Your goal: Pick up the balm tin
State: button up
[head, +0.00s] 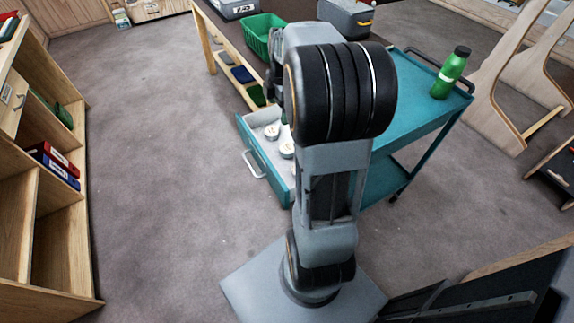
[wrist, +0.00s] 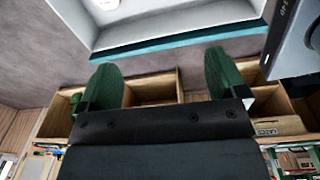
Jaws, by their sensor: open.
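Small round white tins sit in the open drawer (head: 252,135) of the teal cart in the head view. One tin (head: 271,132) is toward the back and another (head: 287,149) is nearer the arm; I cannot tell which is the balm tin. My gripper (wrist: 160,62) shows in the wrist view with its two green fingers spread apart and nothing between them. The white drawer interior fills the top of that view, with a small pale object (wrist: 107,4) cut off at the upper edge. In the head view my arm hides most of the gripper and part of the drawer.
The teal cart top (head: 415,100) carries a green bottle (head: 451,73) at its right. A green basket (head: 259,37) and a grey case (head: 346,17) stand on the bench behind. A wooden shelf (head: 45,215) is at left. The floor between shelf and cart is clear.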

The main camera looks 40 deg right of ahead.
jog(key=d+f+n+b, duration=0.3)
jog(key=d+f, duration=0.1)
jog(key=f, duration=0.3)
send_over(287, 147)
jog(key=shift+g+y, duration=0.3)
jog(key=f, duration=0.8)
jog(key=shift+s+d, duration=0.15)
jog(key=shift+d, duration=0.2)
jog(key=shift+a+f+b, duration=0.2)
jog(key=shift+f+b, duration=0.1)
jog(key=shift+f, duration=1.2)
jog(key=shift+a+f+b, duration=0.15)
jog(key=shift+f+b, duration=0.1)
jog(key=shift+f, duration=1.2)
jog(key=c, duration=1)
